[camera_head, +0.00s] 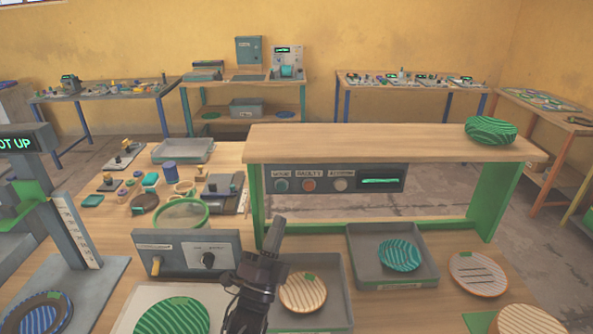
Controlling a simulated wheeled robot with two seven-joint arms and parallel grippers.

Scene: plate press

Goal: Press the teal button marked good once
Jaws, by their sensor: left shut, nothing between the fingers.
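The teal button (281,186) is the leftmost of three round buttons on a dark grey panel (355,187) under the wooden shelf. The small label above it is hard to read. An orange-red button (309,186) and a pale button (340,185) sit to its right on the same panel. My left gripper (278,222) is shut and empty, pointing up just below the teal button in the picture. I cannot tell the gap in depth between them. My right gripper is not in view.
Grey trays with a striped plate (302,292) and a teal plate (400,255) lie below the shelf (390,142). A grey control box (188,252) stands left of my gripper. A green striped bowl (490,130) sits on the shelf's right end.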

